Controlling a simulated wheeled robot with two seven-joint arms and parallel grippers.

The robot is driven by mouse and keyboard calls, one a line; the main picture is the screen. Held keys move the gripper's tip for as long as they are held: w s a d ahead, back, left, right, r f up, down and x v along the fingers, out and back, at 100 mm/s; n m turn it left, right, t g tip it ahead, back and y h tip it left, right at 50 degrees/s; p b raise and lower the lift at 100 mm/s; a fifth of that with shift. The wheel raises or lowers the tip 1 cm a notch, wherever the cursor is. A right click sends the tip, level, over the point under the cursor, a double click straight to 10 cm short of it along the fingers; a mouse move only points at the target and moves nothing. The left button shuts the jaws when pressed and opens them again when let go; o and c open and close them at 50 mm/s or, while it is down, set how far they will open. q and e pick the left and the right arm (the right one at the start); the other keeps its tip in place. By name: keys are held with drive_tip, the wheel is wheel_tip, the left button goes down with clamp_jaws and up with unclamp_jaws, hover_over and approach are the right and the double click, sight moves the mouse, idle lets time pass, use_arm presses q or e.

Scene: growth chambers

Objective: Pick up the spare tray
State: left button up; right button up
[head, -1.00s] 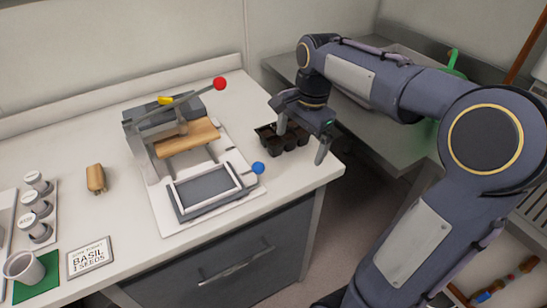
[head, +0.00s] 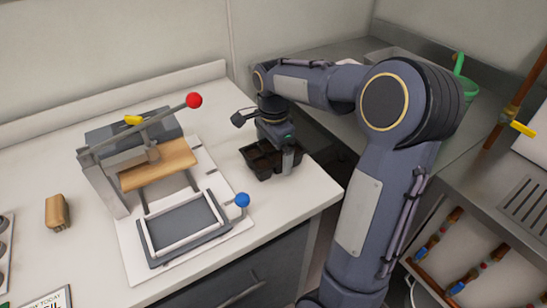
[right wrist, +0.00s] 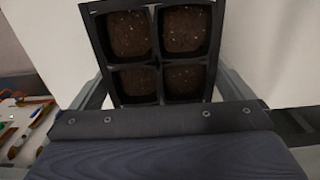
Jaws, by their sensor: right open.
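The spare tray (head: 259,166) is a small black tray with soil-filled cells. It sits on the white counter near its right end, right of the press. My right gripper (head: 266,140) is over the tray and open, with one finger in front of the tray's near right side and the other toward its far left side. In the right wrist view the tray (right wrist: 158,62) lies between the two spread fingers, with dark soil in its cells. I cannot tell whether either finger touches it. My left gripper is not in view.
A press with a red-knobbed lever (head: 194,101) and a blue knob (head: 242,200) stands left of the tray. A green can (head: 463,68) is at the back right. The counter's front right corner is clear.

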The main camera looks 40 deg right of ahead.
drive_tip(key=c, duration=0.8)
drive_tip(key=shift+r, duration=0.1)
